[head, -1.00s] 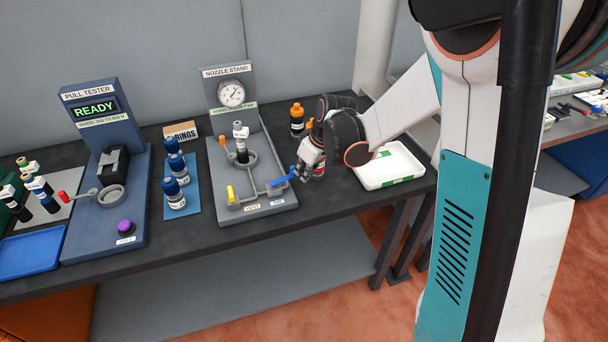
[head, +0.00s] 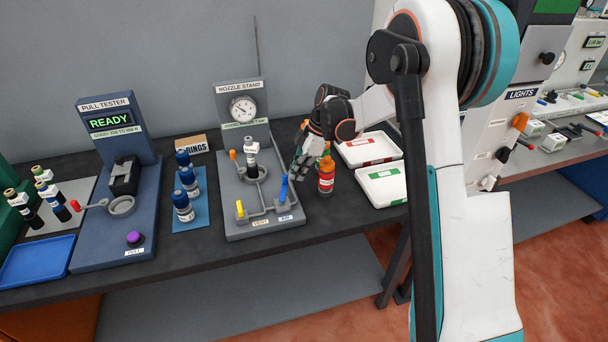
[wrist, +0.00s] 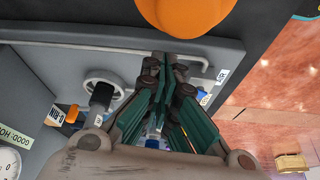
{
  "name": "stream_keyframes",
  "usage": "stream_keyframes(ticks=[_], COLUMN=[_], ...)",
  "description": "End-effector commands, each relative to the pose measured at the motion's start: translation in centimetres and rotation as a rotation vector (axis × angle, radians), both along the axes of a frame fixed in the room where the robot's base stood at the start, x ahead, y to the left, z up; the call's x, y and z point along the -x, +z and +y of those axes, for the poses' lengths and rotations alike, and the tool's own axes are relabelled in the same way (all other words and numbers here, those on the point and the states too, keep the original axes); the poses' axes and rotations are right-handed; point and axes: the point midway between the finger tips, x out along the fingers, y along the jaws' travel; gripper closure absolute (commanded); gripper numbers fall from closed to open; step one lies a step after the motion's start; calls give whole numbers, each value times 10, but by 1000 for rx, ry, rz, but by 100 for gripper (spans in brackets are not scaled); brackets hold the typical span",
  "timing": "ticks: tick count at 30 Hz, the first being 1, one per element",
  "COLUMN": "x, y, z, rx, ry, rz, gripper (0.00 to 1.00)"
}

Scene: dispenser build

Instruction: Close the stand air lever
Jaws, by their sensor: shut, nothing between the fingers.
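The nozzle stand (head: 235,220) is a grey fixture on the dark bench, with a dial gauge (head: 243,108) on its back panel. Its blue lever (head: 284,188), by the AIR label (head: 285,218), points up the picture, roughly in line with the yellow lever (head: 240,208) by the VENT label. My gripper (head: 297,178) is shut and empty, just right of the blue lever and left of an orange-capped red bottle (head: 326,177). Whether it touches the lever I cannot tell. In the wrist view my shut fingers (wrist: 168,62) hide most of the lever area; the AIR label (wrist: 222,75) shows beside them.
A dark nozzle bottle (head: 251,163) stands in the stand's ring, beside an orange lever (head: 233,155). Blue-capped bottles (head: 183,207) stand left. The pull tester (head: 115,215) is farther left. White trays (head: 382,200) lie right of the red bottle.

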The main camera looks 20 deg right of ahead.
Motion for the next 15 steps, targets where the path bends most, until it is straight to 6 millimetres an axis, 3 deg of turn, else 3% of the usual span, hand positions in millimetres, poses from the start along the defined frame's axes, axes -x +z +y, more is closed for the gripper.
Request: stream_keyframes(ticks=[15], x=[-2], y=[0], z=[8], rx=[1], ry=[-5], rz=[0], gripper=[100])
